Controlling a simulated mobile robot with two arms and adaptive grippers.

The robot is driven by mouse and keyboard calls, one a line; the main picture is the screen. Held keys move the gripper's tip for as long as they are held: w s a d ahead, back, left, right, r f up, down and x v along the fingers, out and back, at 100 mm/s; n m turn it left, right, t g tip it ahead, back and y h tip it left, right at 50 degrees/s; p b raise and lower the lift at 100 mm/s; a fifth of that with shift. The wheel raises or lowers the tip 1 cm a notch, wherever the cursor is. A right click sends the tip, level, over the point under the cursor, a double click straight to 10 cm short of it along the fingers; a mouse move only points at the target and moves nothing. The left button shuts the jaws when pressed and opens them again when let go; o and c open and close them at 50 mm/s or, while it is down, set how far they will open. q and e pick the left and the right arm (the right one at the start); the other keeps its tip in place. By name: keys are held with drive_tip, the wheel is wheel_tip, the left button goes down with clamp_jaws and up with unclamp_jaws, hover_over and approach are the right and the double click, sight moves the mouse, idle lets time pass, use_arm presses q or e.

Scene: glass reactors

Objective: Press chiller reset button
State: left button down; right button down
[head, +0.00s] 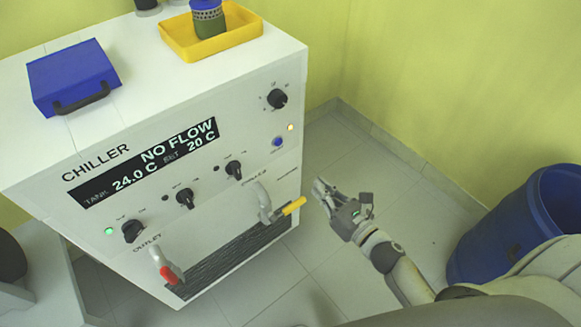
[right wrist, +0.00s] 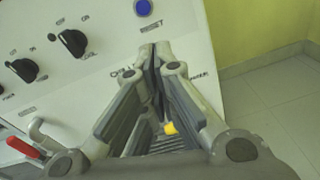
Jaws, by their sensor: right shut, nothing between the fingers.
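The white chiller (head: 110,225) stands at the left in the head view, its display (head: 140,160) reading NO FLOW, TANK 24.0 C and SET 20 C. In the right wrist view the blue button (right wrist: 143,7) is at the top, above the label RESET. My right gripper (head: 318,184) is shut and empty, to the right of and below the button in the head view. In the wrist view its fingertips (right wrist: 155,48) are below the button, apart from it. My left gripper is not in view.
Black knobs (head: 185,198) and two valve handles, one yellow (head: 293,206) and one red (head: 167,274), stick out from the panel. A blue case (head: 72,70) and a yellow tray (head: 237,37) lie on top. A blue barrel (head: 487,246) stands at the right.

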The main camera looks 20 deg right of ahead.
sight(278, 142)
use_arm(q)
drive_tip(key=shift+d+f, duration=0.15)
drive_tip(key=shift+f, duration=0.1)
use_arm(e)
drive_tip(key=r+n, duration=0.1)
drive_tip(key=n, duration=0.1)
drive_tip(key=shift+s+a+r+n+y, duration=0.15)
drive_tip(key=shift+a+r+n+y, duration=0.15)
drive_tip(key=shift+r+y, duration=0.1)
